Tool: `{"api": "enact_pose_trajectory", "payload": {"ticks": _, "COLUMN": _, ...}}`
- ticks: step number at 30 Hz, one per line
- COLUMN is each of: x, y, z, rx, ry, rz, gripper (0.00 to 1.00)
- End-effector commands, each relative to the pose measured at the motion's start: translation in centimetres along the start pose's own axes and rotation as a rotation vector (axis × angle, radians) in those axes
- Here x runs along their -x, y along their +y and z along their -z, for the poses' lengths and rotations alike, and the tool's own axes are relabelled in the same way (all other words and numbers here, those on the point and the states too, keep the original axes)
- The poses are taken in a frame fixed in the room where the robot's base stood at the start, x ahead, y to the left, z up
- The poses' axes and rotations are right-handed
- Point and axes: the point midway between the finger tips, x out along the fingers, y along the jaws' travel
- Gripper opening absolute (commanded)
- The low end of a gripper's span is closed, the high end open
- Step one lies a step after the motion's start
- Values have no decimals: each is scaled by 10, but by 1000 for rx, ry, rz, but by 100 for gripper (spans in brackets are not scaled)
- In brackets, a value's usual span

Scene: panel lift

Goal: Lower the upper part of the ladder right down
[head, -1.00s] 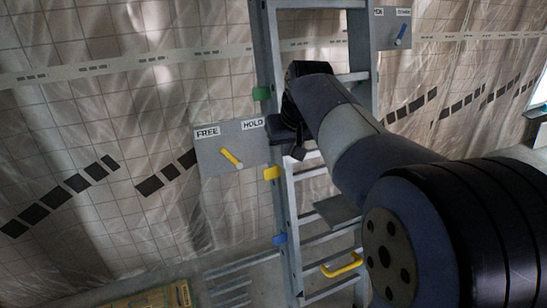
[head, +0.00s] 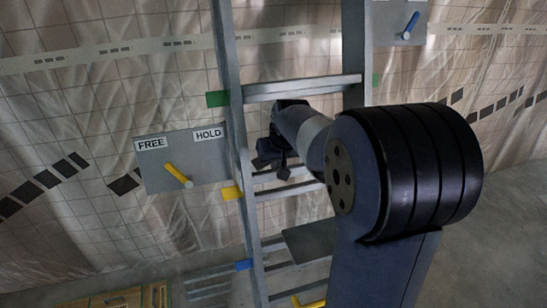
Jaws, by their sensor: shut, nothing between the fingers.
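The metal ladder (head: 229,82) stands upright before the sheeted wall, with a wide rung (head: 302,87) across its upper part. A grey plate (head: 158,183) on its left reads FREE at left and HOLD at right. The yellow lever (head: 178,175) on it slants, its upper end towards FREE. Green (head: 217,99), yellow (head: 231,192) and blue (head: 244,265) marks sit along the left rail. A yellow handle (head: 309,302) shows low on the ladder, partly cut off and hidden by my arm. My gripper (head: 268,160) is shut and empty, in front of the rungs right of the plate.
A second plate at upper right carries a blue lever (head: 411,25). A grey flat panel (head: 312,241) sits among the lower rungs. A wooden pallet-like item (head: 125,298) lies on the floor at lower left. Floor at right is clear.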

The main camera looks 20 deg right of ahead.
Motion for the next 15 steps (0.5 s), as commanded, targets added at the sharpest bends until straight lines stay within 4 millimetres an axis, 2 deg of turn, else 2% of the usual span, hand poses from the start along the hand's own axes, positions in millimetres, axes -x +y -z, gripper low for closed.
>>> {"api": "enact_pose_trajectory", "payload": {"ticks": 8, "x": -1, "y": 0, "z": -1, "rx": 0, "ry": 0, "rz": 0, "gripper": 0}}
{"api": "enact_pose_trajectory", "payload": {"ticks": 15, "x": -19, "y": 0, "z": -18, "rx": 0, "ry": -3, "rz": 0, "gripper": 0}}
